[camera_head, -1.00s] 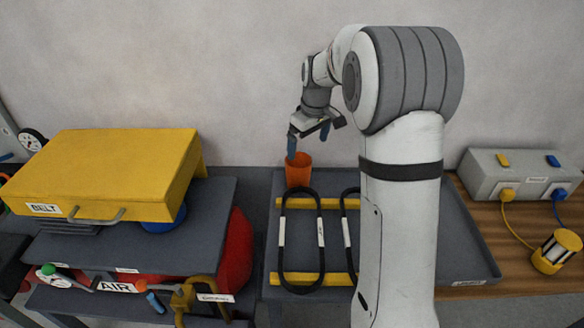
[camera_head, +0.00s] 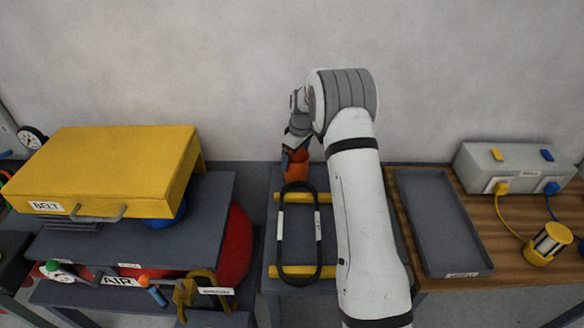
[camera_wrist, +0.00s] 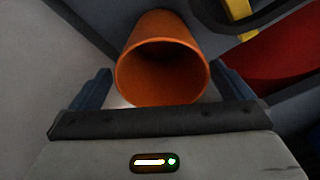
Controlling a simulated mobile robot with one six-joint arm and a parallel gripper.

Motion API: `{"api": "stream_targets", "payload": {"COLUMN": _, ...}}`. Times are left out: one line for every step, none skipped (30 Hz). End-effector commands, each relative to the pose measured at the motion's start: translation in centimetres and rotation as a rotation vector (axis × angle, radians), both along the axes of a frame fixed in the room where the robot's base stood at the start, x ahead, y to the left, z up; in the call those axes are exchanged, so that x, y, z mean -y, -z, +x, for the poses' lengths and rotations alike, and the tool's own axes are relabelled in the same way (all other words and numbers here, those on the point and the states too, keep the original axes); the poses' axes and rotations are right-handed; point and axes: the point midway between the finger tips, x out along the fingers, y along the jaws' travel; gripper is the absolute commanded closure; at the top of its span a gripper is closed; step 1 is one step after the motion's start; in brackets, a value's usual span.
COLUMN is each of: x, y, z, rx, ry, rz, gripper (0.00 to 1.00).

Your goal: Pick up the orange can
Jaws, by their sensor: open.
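The orange can (camera_head: 297,165) stands at the back of the dark grey table, near the wall. It is open at the top and hollow. In the wrist view the orange can (camera_wrist: 163,50) lies between the two blue fingers of my gripper (camera_wrist: 165,88), its rim close to the palm. My gripper (camera_head: 293,152) is open around the can, pointing down. In the head view the gripper partly hides the can's upper part.
A black belt loop (camera_head: 283,232) lies on yellow bars just in front of the can. A yellow case (camera_head: 110,165) is at the left. A grey tray (camera_head: 440,225) and a grey box (camera_head: 515,165) with plugs stand at the right. The wall is close behind.

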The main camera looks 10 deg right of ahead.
Motion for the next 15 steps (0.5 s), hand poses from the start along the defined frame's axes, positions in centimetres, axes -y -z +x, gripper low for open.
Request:
{"api": "stream_targets", "payload": {"x": -0.1, "y": 0.7, "z": 0.0, "rx": -0.004, "ry": 0.001, "rz": 0.000, "gripper": 0.00}}
{"api": "stream_targets", "payload": {"x": -0.1, "y": 1.1, "z": 0.0, "rx": -0.003, "ry": 0.001, "rz": 0.000, "gripper": 0.00}}
{"api": "stream_targets", "payload": {"x": -0.1, "y": 1.5, "z": 0.1, "rx": -0.001, "ry": 0.001, "rz": 0.000, "gripper": 0.00}}
{"api": "stream_targets", "payload": {"x": -0.1, "y": 1.7, "z": 0.1, "rx": -0.001, "ry": 0.001, "rz": 0.000, "gripper": 0.00}}
{"api": "stream_targets", "payload": {"x": -0.2, "y": 1.9, "z": 0.1, "rx": -0.001, "ry": 0.001, "rz": 0.000, "gripper": 0.00}}
{"api": "stream_targets", "payload": {"x": -0.2, "y": 2.1, "z": 0.1, "rx": -0.001, "ry": 0.001, "rz": 0.000, "gripper": 0.00}}
{"api": "stream_targets", "payload": {"x": -0.2, "y": 2.2, "z": 0.2, "rx": -0.001, "ry": 0.001, "rz": -0.001, "gripper": 0.00}}
{"api": "stream_targets", "payload": {"x": -0.2, "y": 2.2, "z": 0.2, "rx": 0.000, "ry": 0.001, "rz": 0.000, "gripper": 0.00}}
{"api": "stream_targets", "payload": {"x": -0.2, "y": 2.2, "z": 0.2, "rx": 0.000, "ry": 0.001, "rz": 0.000, "gripper": 0.00}}
{"api": "stream_targets", "payload": {"x": -0.1, "y": 2.2, "z": 0.2, "rx": 0.000, "ry": 0.001, "rz": 0.000, "gripper": 0.00}}
{"api": "stream_targets", "payload": {"x": -0.1, "y": 2.2, "z": 0.2, "rx": 0.000, "ry": 0.001, "rz": 0.000, "gripper": 0.00}}
{"api": "stream_targets", "payload": {"x": -0.1, "y": 2.2, "z": 0.2, "rx": 0.000, "ry": 0.001, "rz": 0.000, "gripper": 0.00}}
{"api": "stream_targets", "payload": {"x": -0.1, "y": 2.2, "z": 0.2, "rx": 0.000, "ry": 0.001, "rz": 0.000, "gripper": 0.01}}
{"api": "stream_targets", "payload": {"x": -0.1, "y": 2.2, "z": 0.2, "rx": 0.000, "ry": 0.001, "rz": 0.000, "gripper": 0.03}}
{"api": "stream_targets", "payload": {"x": -0.1, "y": 2.2, "z": 0.2, "rx": 0.000, "ry": 0.001, "rz": 0.000, "gripper": 0.07}}
